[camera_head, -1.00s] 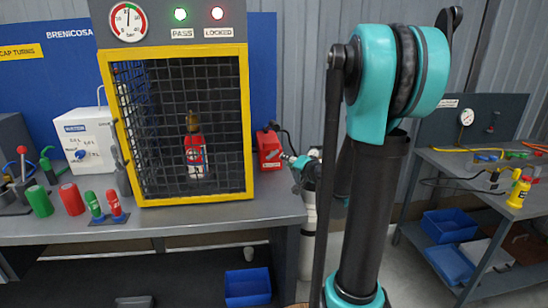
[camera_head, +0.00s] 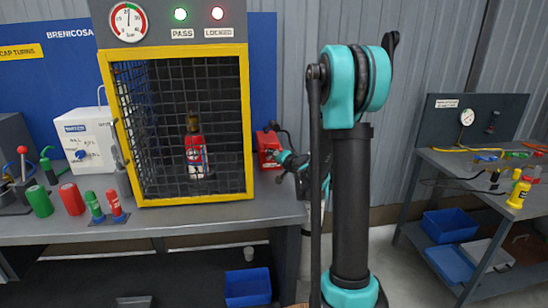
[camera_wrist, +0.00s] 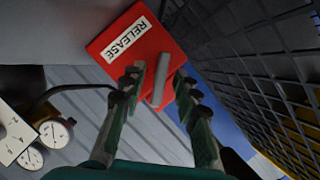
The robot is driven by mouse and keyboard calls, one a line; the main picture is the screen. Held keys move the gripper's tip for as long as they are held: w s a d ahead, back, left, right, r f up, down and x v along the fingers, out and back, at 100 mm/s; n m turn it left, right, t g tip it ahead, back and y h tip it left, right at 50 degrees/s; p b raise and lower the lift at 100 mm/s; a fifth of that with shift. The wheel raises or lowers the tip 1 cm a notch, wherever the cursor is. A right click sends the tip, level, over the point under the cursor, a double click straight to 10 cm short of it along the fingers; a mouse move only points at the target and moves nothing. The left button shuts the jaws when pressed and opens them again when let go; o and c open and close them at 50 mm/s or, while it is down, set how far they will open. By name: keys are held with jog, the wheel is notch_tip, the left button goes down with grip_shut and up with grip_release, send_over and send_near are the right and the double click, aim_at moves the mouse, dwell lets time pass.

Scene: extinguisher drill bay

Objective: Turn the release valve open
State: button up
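The release valve is a red box (camera_head: 268,150) on the right side of the yellow-framed cage in the head view. In the wrist view the red box (camera_wrist: 125,42) carries a white RELEASE label, with a grey lever (camera_wrist: 160,80) standing out from it. My gripper (camera_wrist: 160,76) is open, with one finger on each side of the lever. Gaps show between the lever and both fingers, so it is not gripped. In the head view my gripper (camera_head: 283,157) is at the box's right side, small and partly hidden by my arm.
The mesh cage (camera_head: 249,120) holds a red extinguisher (camera_head: 196,158). In the wrist view its mesh (camera_wrist: 260,70) runs close along the gripper's right side. Gauges (camera_wrist: 54,133) sit at lower left there.

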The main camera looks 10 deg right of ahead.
jog(key=shift+c, duration=0.2)
grip_shut()
jog(key=shift+r+n+g+h, duration=0.1)
jog(key=shift+n+g+h, duration=0.2)
jog(key=shift+n+h, duration=0.8)
jog(key=shift+n+y, duration=0.3)
jog(key=shift+o, duration=0.2)
grip_release()
jog(key=shift+s, duration=0.15)
